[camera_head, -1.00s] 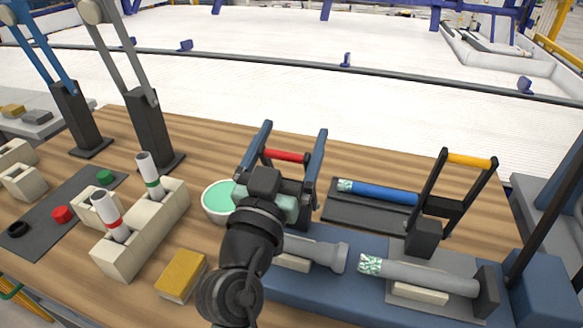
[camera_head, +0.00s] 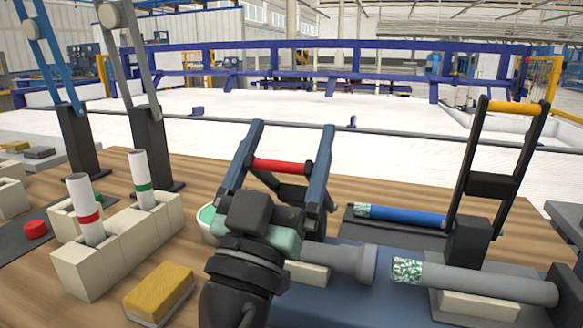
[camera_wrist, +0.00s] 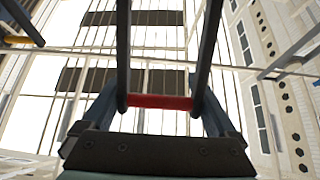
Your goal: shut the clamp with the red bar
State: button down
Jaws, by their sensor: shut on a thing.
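In the wrist view, the red bar (camera_wrist: 160,102) lies crosswise just beyond my gripper's dark front plate, with the clamp arms rising on both sides. A grey pipe (camera_head: 345,261) with a flared end lies at the foot of the clamp, partly hidden by my wrist.
Another raised clamp with a yellow bar (camera_head: 514,107) stands at right. A grey pipe (camera_head: 475,280) and a blue pipe (camera_head: 405,216) lie near it. A beige holder (camera_head: 130,235) with two upright white pipes and a yellow sponge (camera_head: 160,290) are at left.

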jog(key=s+a+f+b, duration=0.2)
jog(key=s+f+b, duration=0.3)
jog(key=f+b, duration=0.3)
jog(key=shift+s+f+b, duration=0.3)
jog(key=shift+s+b, duration=0.05)
jog(key=shift+b, duration=1.3)
grip_release()
jog(key=shift+s, duration=0.1)
